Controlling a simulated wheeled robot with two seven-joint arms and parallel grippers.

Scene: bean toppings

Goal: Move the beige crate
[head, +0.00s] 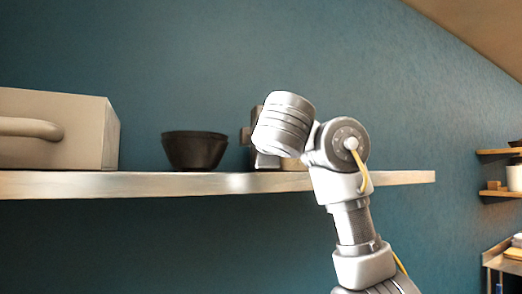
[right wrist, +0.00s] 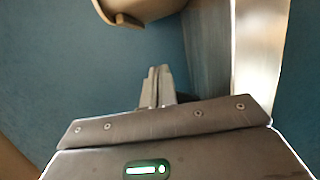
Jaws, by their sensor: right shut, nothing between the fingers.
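The beige crate (head: 75,125), a boxy body with a rounded bar handle on its front, sits on the wall shelf at the far left of the head view, cut off by the frame edge. A beige rounded form (right wrist: 140,8) at the top of the right wrist view may be part of it. My right gripper (right wrist: 155,85) is shut and empty, its fingertips close together and apart from that form. In the head view my right wrist hides most of it, in front of the shelf and well right of the crate. My left gripper is not in view.
A dark bowl (head: 195,150) stands on the wooden shelf (head: 140,184) between the crate and my right arm. Something pale on the shelf is mostly hidden behind my wrist. Small shelves (head: 497,194) with items are at the far right. The shelf's right end is bare.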

